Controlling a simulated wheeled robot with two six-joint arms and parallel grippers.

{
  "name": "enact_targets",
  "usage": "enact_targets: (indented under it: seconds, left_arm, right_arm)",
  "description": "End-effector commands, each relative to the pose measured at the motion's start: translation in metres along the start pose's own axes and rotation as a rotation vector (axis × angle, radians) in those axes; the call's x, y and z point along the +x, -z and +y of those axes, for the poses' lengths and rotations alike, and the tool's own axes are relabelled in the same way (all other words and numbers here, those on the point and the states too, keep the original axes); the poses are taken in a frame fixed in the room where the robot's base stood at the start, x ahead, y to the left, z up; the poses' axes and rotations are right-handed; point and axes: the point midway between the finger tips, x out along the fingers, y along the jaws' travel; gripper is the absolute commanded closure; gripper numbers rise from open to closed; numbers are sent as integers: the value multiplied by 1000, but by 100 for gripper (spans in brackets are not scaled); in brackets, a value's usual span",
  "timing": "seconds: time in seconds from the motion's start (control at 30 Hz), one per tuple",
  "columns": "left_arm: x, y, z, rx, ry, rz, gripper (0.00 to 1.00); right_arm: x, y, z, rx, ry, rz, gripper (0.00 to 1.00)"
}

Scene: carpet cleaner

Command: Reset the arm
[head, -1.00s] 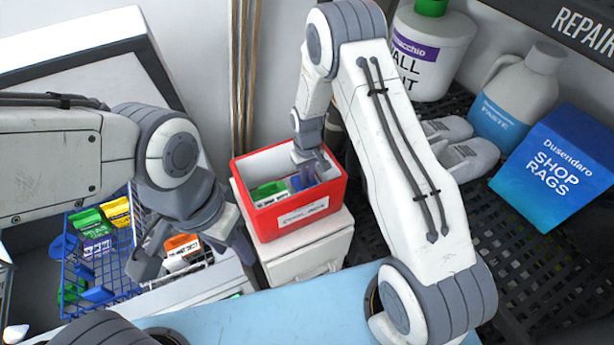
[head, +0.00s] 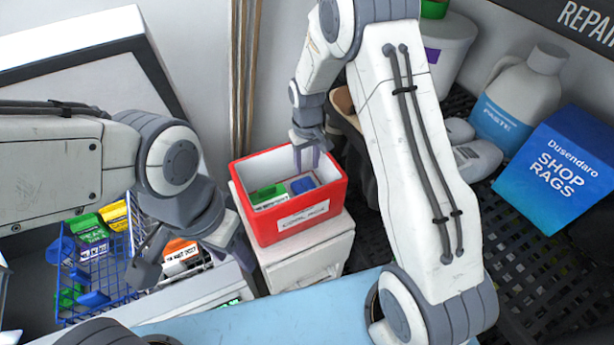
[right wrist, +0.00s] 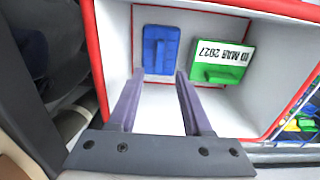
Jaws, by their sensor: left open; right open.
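My right gripper (head: 307,158) is open and empty above the right back part of the red box (head: 290,222). In the right wrist view its two fingers (right wrist: 180,80) point into the box. A blue item (head: 302,185) and a green item with a white date label (head: 268,192) lie on the box floor; the blue item (right wrist: 161,50) and the green item (right wrist: 222,62) lie beyond the fingertips. My left gripper (head: 190,262) is open over the blue wire basket at left, near an orange and white packet (head: 181,252). Whether it touches the packet cannot be told.
The blue wire basket (head: 68,290) holds green, yellow and blue items. The red box stands on a white drawer unit (head: 308,262). A black perforated shelf at right carries a shop rags box (head: 560,170), a paste jug (head: 515,100) and a white tub (head: 447,45).

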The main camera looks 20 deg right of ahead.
Motion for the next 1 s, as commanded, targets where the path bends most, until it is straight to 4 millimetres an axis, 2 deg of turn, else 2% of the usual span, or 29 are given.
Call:
enact_targets:
  seconds: [0.1, 0.2, 0.43, 0.57, 0.67, 0.77, 0.9, 1.0]
  left_arm:
    - [4, 0, 0, 0, 0, 0, 50]
    - [5, 0, 0, 0, 0, 0, 50]
    - [5, 0, 0, 0, 0, 0, 50]
    - [5, 0, 0, 0, 0, 0, 50]
    - [5, 0, 0, 0, 0, 0, 50]
    - [5, 0, 0, 0, 0, 0, 50]
    - [5, 0, 0, 0, 0, 0, 50]
    - [5, 0, 0, 0, 0, 0, 50]
  right_arm:
    - [-17, 0, 0, 0, 0, 2, 51]
    - [-26, 0, 0, 0, 0, 1, 51]
    - [-31, -1, -1, -1, 0, -1, 51]
    - [-48, -8, -18, -29, 3, 6, 51]
    - [-77, -29, -50, -79, 10, 17, 51]
    - [-110, -66, -89, -149, 21, 25, 51]
    - [-146, -133, -130, -248, 41, 34, 51]
    - [-161, -180, -147, -316, 55, 38, 51]
